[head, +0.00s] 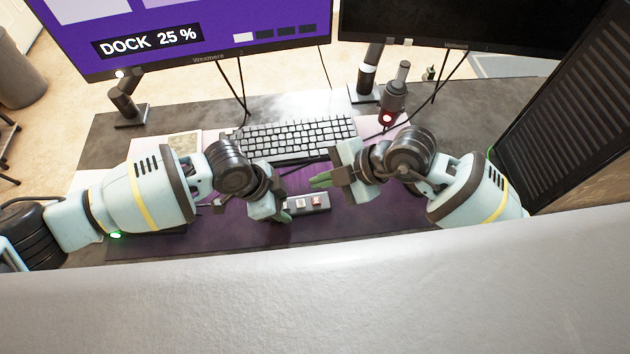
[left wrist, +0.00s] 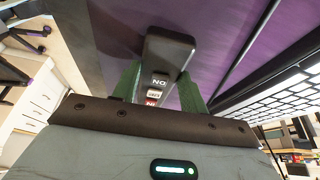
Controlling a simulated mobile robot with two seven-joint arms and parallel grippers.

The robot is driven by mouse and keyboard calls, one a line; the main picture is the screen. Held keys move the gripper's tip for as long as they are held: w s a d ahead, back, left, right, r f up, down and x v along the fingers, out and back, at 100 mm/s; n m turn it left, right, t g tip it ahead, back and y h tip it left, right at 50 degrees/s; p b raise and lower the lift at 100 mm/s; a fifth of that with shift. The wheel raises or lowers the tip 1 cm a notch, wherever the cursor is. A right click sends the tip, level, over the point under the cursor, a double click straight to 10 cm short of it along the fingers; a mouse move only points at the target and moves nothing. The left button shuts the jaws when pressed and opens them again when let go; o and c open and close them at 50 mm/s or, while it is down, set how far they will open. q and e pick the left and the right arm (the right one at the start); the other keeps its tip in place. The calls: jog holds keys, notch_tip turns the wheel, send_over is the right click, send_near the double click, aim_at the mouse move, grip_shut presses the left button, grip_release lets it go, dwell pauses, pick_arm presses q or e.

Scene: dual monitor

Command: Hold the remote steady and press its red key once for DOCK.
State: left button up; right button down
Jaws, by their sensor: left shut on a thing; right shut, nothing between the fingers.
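The dark remote (head: 325,197) lies over the purple desk mat, with a pale key (head: 301,203) and a red key (head: 316,201) on its face. My left gripper (head: 286,213) is shut on the remote's left end. In the left wrist view the green fingers (left wrist: 160,85) flank the remote (left wrist: 168,48); the red key (left wrist: 152,103) is partly hidden by the gripper body. My right gripper (head: 320,181) is shut and empty, its green fingertips above and behind the keys, apart from the red key. The left monitor (head: 180,30) reads "DOCK 25 %", with one of several bars lit.
A keyboard (head: 290,138) lies just behind the remote. The right monitor (head: 450,22) is dark. A tall dark slatted panel (head: 570,100) bounds the right side. The purple mat (head: 230,240) is clear in front.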

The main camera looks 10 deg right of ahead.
pick_arm(q)
jog(key=o, duration=1.1)
jog(key=v, duration=1.2)
jog(key=shift+s, duration=0.1)
pick_arm(e)
jog(key=shift+s+f, duration=0.1)
